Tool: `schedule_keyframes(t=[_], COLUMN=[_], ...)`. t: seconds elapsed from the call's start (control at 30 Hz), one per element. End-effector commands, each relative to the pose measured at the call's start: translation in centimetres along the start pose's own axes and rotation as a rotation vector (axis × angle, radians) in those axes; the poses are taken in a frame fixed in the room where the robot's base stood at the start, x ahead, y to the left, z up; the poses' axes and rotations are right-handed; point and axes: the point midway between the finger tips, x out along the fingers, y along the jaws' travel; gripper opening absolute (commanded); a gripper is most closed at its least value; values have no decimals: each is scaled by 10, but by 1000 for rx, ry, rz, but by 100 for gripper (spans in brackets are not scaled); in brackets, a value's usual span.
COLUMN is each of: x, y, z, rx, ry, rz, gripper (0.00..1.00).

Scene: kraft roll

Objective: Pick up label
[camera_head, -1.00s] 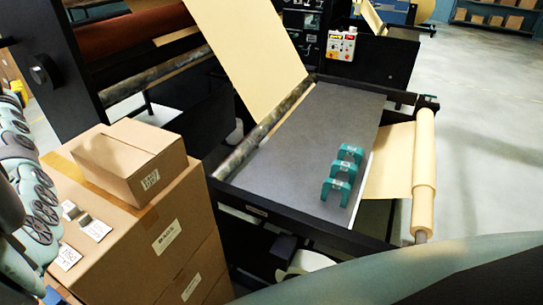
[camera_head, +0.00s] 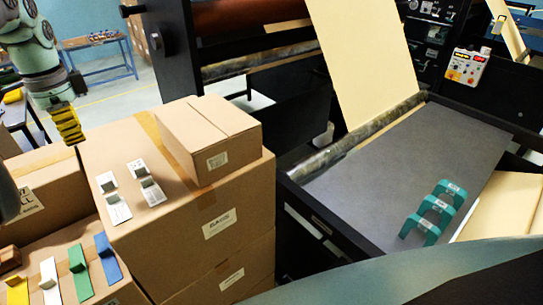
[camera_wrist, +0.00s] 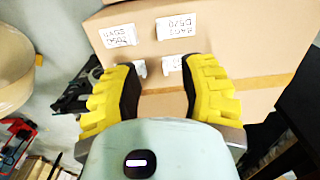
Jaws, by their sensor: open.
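Two white printed labels with grey upright tabs stand on the top of a large cardboard box. The left label (camera_head: 119,213) and the right label (camera_head: 154,196) lie side by side near the box's left part. In the wrist view they show near the top, one label (camera_wrist: 119,36) left and the other (camera_wrist: 177,27) right, with pale tabs below them. My gripper (camera_head: 72,138) has yellow ridged fingers. It is above and beyond the box's far left corner, apart from the labels. In the wrist view my gripper (camera_wrist: 160,75) is open, with nothing held between its fingers.
A smaller closed carton (camera_head: 208,140) stands on the large box (camera_head: 182,225), right of the labels. Lower at left, a box (camera_head: 128,290) carries yellow, white, green and blue tabbed pieces. A machine table (camera_head: 400,175) with teal brackets (camera_head: 434,212) stands at right.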

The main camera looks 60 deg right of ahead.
Motion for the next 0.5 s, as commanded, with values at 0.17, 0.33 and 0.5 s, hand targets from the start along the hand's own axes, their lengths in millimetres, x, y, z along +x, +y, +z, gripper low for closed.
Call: schedule_keyframes(t=[0.17, 0.33, 0.5], x=[10, 27, 42], y=[1, 1, 0], z=[0, -2, -4], rx=[0, 2, 3], ry=[0, 0, 2], rz=[6, 4, 1], gripper=[41, 41, 41])
